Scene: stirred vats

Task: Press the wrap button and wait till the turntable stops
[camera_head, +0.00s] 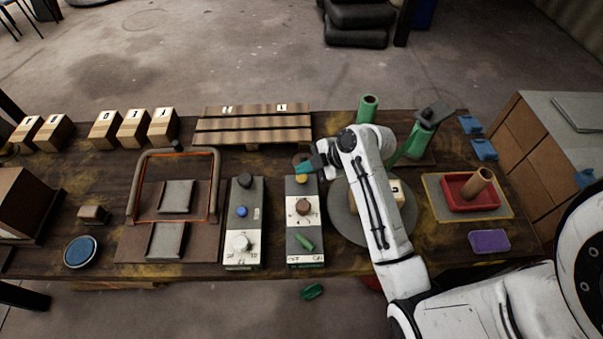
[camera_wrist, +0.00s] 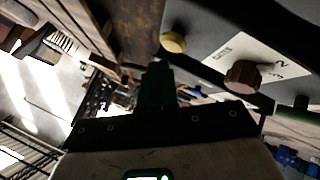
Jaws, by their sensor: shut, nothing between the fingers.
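A yellow button (camera_head: 301,179) sits at the far end of the right control panel (camera_head: 304,261); it also shows in the wrist view (camera_wrist: 173,42). No wrap label is readable. My gripper (camera_head: 306,170) is shut and empty, its green fingertips right by the yellow button. In the wrist view the fingertips (camera_wrist: 158,66) appear just beside it; I cannot tell whether they touch. The grey round turntable (camera_head: 345,227) is right of the panel, partly hidden by my arm. A pale block with a dark mark (camera_head: 396,190) stands on it, partly hidden. I cannot tell if it turns.
The right panel has a brown knob (camera_head: 303,207) and a green switch (camera_head: 305,242). Another panel (camera_head: 232,255) stands to its left, with a blue button. A wooden pallet (camera_head: 255,137) lies behind. Green cylinders (camera_head: 368,108) and a red tray (camera_head: 463,203) are to the right.

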